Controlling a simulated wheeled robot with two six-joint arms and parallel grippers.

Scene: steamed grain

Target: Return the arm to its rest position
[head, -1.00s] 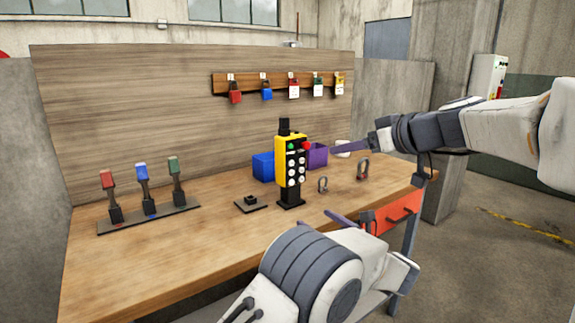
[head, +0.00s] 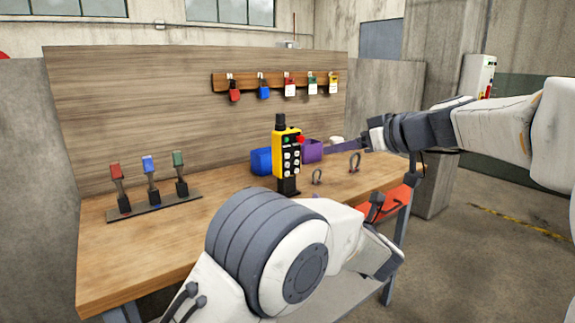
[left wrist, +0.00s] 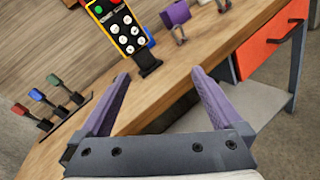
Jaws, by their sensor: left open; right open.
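My right arm comes in from the right in the head view, and its gripper (head: 345,143) is over the right end of the bench, its fingers seen nearly edge-on. My left arm fills the lower middle of the head view and mostly hides its own gripper. In the left wrist view the left gripper (left wrist: 160,85) has its two purple fingers spread wide with nothing between them. It points toward the bench's front edge. The yellow button box (head: 286,155) stands upright on the wooden bench (head: 110,245); it also shows in the left wrist view (left wrist: 122,27).
Red, blue and green levers (head: 151,182) stand on a base at the bench's left. A blue bin (head: 261,161), a purple bin (head: 312,151) and two shackles (head: 355,161) are near the button box. Padlocks hang from a wooden rail (head: 274,80). A red drawer (left wrist: 272,42) is below.

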